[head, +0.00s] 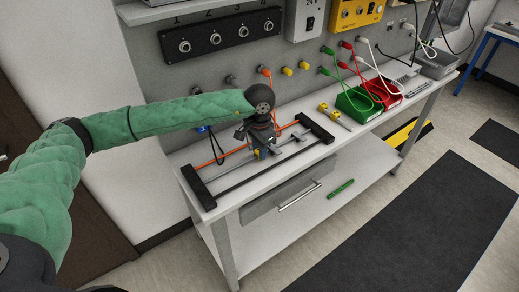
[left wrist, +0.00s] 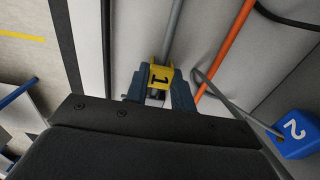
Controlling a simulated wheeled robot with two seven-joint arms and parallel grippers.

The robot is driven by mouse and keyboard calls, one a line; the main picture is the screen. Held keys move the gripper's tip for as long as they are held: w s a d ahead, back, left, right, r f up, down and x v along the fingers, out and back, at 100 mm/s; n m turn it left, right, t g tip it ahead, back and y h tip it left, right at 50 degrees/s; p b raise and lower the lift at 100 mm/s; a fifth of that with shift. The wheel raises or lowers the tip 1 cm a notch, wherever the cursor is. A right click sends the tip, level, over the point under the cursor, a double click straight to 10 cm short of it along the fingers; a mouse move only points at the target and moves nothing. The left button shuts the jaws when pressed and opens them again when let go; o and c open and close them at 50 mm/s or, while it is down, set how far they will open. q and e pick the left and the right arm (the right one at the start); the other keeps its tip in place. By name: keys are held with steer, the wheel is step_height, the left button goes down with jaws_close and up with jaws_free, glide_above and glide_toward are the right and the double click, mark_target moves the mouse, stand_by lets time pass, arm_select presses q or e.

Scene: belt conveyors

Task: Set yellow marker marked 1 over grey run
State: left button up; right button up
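The yellow marker (left wrist: 161,75), with a black 1 on it, sits between the two fingers of my left gripper (left wrist: 158,88) in the left wrist view, and both fingers appear to touch it. The grey run (left wrist: 173,28) leads straight up to the marker's upper edge; I cannot tell whether the marker is seated around it. In the head view my left gripper (head: 259,150) is low over the middle of the rack (head: 200,188), and mostly hides the marker. The orange run (left wrist: 229,45) passes to the right of the marker. My right gripper is not in view.
A blue marker (left wrist: 297,133) with a 2 lies beyond the orange run. Green (head: 357,104) and red (head: 384,92) bins stand to the right on the bench, near yellow connectors (head: 329,111). A wall panel with sockets (head: 219,38) rises behind. A green stick (head: 341,188) lies on the lower shelf.

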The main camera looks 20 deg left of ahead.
arm_select(q)
steer(key=o, duration=0.4)
steer(key=shift+o, duration=0.2)
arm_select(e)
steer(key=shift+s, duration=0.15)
arm_select(q)
steer(key=shift+r, duration=0.1)
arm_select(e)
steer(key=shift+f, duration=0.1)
arm_select(q)
steer(key=shift+r, duration=0.3)
step_height(320, 180, up, 3)
steer(key=shift+r+b, duration=0.1)
steer(key=shift+b, duration=0.6)
step_height(320, 180, up, 8)
steer(key=b, duration=0.3)
steer(key=shift+r, duration=0.15)
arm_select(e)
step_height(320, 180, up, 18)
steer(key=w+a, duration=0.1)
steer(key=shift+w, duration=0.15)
